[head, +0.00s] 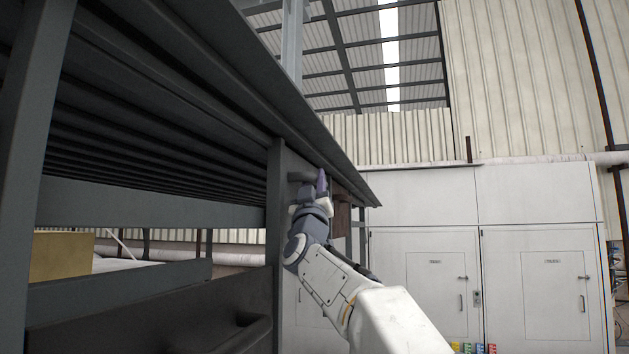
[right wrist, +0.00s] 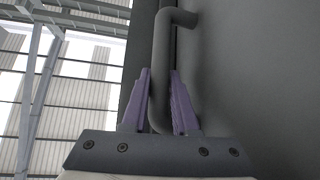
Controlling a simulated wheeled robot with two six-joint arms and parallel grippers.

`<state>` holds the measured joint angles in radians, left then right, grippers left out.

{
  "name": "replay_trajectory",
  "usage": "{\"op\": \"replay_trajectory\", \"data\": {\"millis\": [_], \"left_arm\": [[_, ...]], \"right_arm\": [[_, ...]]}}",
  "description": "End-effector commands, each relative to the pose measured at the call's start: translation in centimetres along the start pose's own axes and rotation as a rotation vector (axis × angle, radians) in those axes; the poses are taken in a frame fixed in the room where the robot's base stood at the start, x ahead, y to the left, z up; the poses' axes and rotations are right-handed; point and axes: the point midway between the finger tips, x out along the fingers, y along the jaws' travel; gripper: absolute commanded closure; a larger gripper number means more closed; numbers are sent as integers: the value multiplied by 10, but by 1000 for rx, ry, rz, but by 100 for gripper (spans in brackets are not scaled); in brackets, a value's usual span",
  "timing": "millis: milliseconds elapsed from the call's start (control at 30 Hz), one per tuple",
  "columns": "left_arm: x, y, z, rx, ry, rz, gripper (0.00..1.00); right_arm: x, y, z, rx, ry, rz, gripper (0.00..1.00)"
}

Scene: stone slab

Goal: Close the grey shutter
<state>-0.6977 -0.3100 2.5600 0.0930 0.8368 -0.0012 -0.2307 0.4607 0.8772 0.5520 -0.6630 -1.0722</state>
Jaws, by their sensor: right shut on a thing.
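The grey shutter (head: 150,130) fills the upper left of the head view as a dark, ribbed slab seen from below. My right gripper (head: 321,183) is up at its far right end, beside a short grey handle (head: 300,176). In the right wrist view, the two purple fingers of my right gripper (right wrist: 160,105) are on either side of the bent grey handle bar (right wrist: 160,65), shut on it. The handle stands out from a flat grey panel (right wrist: 255,75). My left gripper is not in view.
A dark grey post (head: 275,220) and a lower rail (head: 110,290) frame an opening at left, with a yellowish box (head: 62,255) inside. White cabinets (head: 430,270) stand at the back right. A brown block (head: 341,215) is just right of my right gripper.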

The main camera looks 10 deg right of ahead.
Motion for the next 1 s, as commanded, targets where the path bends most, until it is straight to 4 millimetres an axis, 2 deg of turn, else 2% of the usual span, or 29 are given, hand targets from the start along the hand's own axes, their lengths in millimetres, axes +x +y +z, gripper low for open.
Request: {"op": "replay_trajectory", "data": {"millis": [767, 867, 1000], "left_arm": [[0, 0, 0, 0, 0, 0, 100], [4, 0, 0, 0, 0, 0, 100], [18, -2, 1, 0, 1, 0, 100]], "right_arm": [[0, 0, 0, 0, 1, 1, 100], [-2, 0, 2, 0, 1, 1, 100], [-14, -4, 13, 1, 1, 1, 100]]}}
